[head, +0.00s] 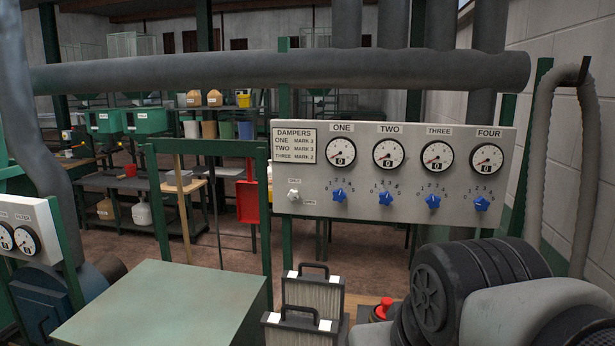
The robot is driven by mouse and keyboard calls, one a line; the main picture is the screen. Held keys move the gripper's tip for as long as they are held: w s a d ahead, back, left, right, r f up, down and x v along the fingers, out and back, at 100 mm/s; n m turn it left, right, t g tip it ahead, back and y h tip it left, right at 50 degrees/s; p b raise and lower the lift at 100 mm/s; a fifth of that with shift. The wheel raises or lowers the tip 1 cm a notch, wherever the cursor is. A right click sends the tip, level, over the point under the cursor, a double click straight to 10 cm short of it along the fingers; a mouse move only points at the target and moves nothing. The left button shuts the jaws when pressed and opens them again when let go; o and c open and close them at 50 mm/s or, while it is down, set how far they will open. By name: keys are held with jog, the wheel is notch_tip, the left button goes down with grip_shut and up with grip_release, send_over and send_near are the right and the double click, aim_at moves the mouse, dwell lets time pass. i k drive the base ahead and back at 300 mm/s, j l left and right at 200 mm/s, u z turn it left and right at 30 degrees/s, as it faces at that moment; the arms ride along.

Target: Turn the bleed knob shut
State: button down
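A pale grey panel (345,199) carries dials marked ONE, TWO, THREE and FOUR, with a blue knob under each. A small white knob (293,195) sits at the panel's lower left, under the DAMPERS card (294,146). It appears to be the bleed knob, but the tiny labels around it are too small to read. Its exact turn cannot be told. Nothing touches it. My gripper is not in view; bulky grey and black parts of my arm seem to fill the lower right corner.
A thick grey pipe (200,73) crosses above the panel. A green-topped cabinet (160,300) and two filter cartridges (312,293) stand in front and below. A red push button (382,308) is near the arm. A grey hose (540,140) arches at right. A red scoop (247,200) hangs left.

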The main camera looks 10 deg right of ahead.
aim_at(293, 194)
jog(key=j, duration=0.55)
jog(key=i+j, duration=0.15)
jog(key=j, duration=1)
jog(key=l+z, duration=0.1)
jog(key=z, duration=0.3)
jog(key=j+u, duration=0.1)
jog(key=u, duration=0.25)
jog(key=i, duration=0.05)
